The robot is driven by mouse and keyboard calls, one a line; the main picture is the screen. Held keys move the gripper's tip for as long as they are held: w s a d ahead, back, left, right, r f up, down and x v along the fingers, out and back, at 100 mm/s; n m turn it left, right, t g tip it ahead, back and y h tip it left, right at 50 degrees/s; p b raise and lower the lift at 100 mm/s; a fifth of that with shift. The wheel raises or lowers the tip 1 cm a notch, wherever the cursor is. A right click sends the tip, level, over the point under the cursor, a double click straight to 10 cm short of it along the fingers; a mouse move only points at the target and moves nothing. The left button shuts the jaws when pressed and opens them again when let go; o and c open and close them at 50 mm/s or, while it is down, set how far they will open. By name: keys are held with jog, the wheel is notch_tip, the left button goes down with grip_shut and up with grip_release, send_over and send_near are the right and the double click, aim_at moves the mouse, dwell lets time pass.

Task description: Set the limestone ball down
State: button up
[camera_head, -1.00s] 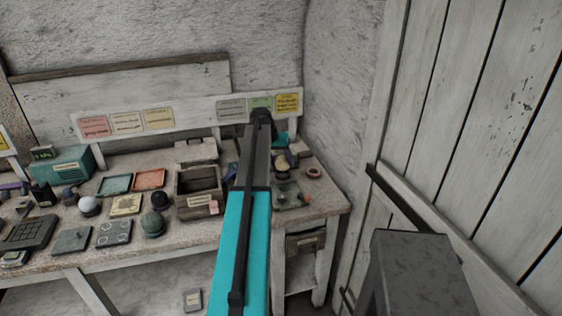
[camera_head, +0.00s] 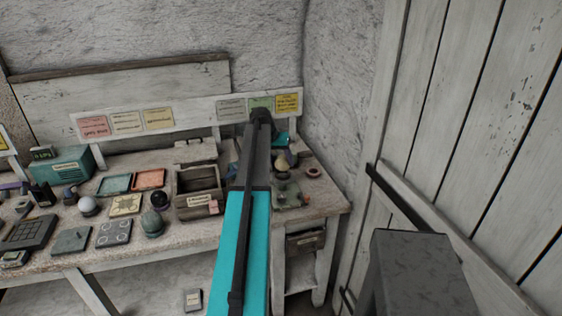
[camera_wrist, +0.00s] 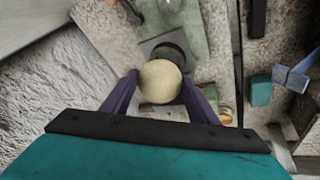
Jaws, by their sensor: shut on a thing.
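The limestone ball, a cream sphere (camera_wrist: 161,81), is between the two purple fingers of my gripper (camera_wrist: 160,77) in the wrist view. The fingers are shut on it from both sides. Just beyond it is a dark round holder (camera_wrist: 170,50) on a grey square plate; the ball hides part of this. I cannot tell whether ball and plate touch. In the head view, a pale yellowish ball (camera_head: 281,163) shows just right of my arm, at the right end of the bench. My arm hides most of the gripper there.
The bench (camera_head: 185,240) is crowded. A white ball (camera_head: 87,206), a greenish ball (camera_head: 152,222), an open wooden box (camera_head: 198,190) and red and green trays stand left of my arm. A green board (camera_head: 290,197) lies at right. The wall and wooden door close off the right.

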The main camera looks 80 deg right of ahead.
jog(key=shift+f+b, duration=0.5)
jog(key=shift+f, duration=0.45)
dwell(1.0)
jog(key=o, duration=1.5)
jog(key=shift+c, duration=0.2)
jog(key=shift+f, duration=0.1)
jog(key=shift+r+p, duration=0.9)
jog(key=shift+r, duration=1.15)
